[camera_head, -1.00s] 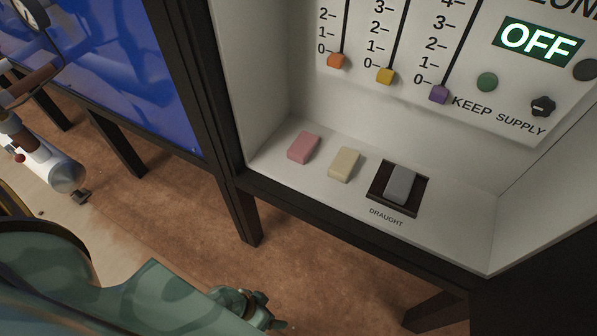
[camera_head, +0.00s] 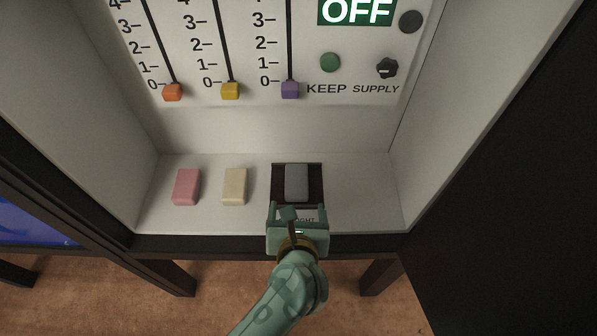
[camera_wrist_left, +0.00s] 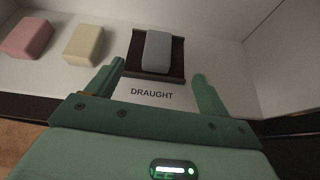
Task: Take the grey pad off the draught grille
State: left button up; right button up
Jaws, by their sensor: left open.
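The grey pad (camera_head: 297,182) lies on the dark draught grille (camera_head: 279,174) on the white shelf of the cabinet. In the left wrist view the pad (camera_wrist_left: 157,51) covers the middle of the grille (camera_wrist_left: 134,54), just above the DRAUGHT label. My left gripper (camera_head: 297,212) is in front of the grille, over the label. In the left wrist view its two fingers (camera_wrist_left: 158,82) are spread apart, with nothing between them, pointing toward the pad and short of it. My right gripper is in neither current view.
A pink block (camera_head: 186,187) and a cream block (camera_head: 235,187) lie left of the grille. The back panel carries sliders, a green button (camera_head: 330,62), a SUPPLY knob (camera_head: 387,68) and an OFF display (camera_head: 356,11). Side walls bound the shelf; its right part is bare.

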pick_arm(q)
jog(key=b, duration=0.5)
send_near(296, 180)
jog(key=shift+w+d+f+n, duration=0.15)
jog(key=shift+w+n, duration=0.05)
jog(key=shift+w, duration=0.2)
jog(key=shift+w+d+f+n, duration=0.1)
jog(key=shift+w+n, duration=0.1)
jog(key=shift+w, duration=0.15)
jog(key=b+x, duration=0.1)
jog(key=x, duration=0.2)
jog(key=shift+w+b, duration=0.45)
jog(key=shift+w, duration=0.15)
jog(key=w+f+b, duration=0.1)
jog(key=w, duration=0.1)
jog(key=w+f+b, duration=0.1)
jog(key=f+b, duration=0.1)
jog(key=shift+w+a+f, duration=0.2)
jog(key=shift+w, duration=0.2)
jog(key=shift+w+r, duration=0.1)
jog(key=shift+w, duration=0.05)
jog(key=shift+r, duration=0.2)
jog(key=c, duration=1.1)
pick_arm(e)
jog(key=s+d+f+n+g, duration=0.1)
jog(key=d+f, duration=0.2)
jog(key=f, duration=0.4)
jog(key=shift+s+f+h, duration=0.2)
jog(key=shift+f+h, duration=0.1)
jog(key=shift+h, duration=0.1)
